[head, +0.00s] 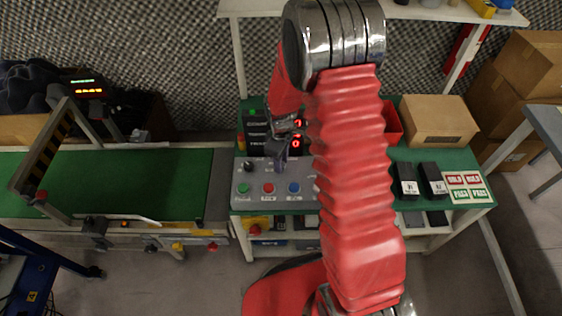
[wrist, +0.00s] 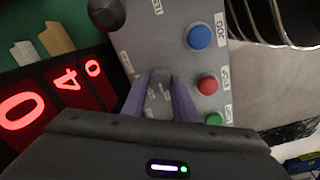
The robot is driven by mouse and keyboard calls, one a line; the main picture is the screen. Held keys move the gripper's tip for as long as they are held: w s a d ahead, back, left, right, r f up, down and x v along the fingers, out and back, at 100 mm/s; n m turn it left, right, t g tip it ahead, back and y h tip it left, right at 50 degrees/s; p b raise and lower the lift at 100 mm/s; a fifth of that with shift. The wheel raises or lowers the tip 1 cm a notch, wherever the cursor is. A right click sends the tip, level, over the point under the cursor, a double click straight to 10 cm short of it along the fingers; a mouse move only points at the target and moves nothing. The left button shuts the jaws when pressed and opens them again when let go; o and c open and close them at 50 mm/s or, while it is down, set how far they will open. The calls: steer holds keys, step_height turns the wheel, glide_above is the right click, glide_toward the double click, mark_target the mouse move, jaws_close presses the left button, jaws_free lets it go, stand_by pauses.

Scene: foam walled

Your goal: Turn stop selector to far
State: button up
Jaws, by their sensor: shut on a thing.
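My gripper (wrist: 162,92) is over the grey control panel (head: 262,207). In the wrist view its two purple fingers are closed on either side of a grey selector knob (wrist: 159,86). Most of this knob is hidden between the fingers, so I cannot read which way it points. In the head view my gripper (head: 281,160) comes down on the panel behind the red and blue buttons, and hides the knob. The small labels around the knob are too blurred to read with certainty.
Blue (wrist: 200,37), red (wrist: 208,85) and green (wrist: 214,118) buttons line the panel beside my fingers. A dark round knob (wrist: 107,12) lies farther along. Another black knob (head: 248,165) sits left of my gripper. Red-digit displays (wrist: 62,95) stand behind the panel.

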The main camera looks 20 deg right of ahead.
stand_by(0.3)
steer(key=o, duration=1.1)
steer(key=shift+c, duration=0.2)
steer(key=shift+r, duration=0.1)
step_height(320, 180, up, 14)
steer(key=shift+f, duration=0.25)
steer(key=shift+s+a, duration=0.1)
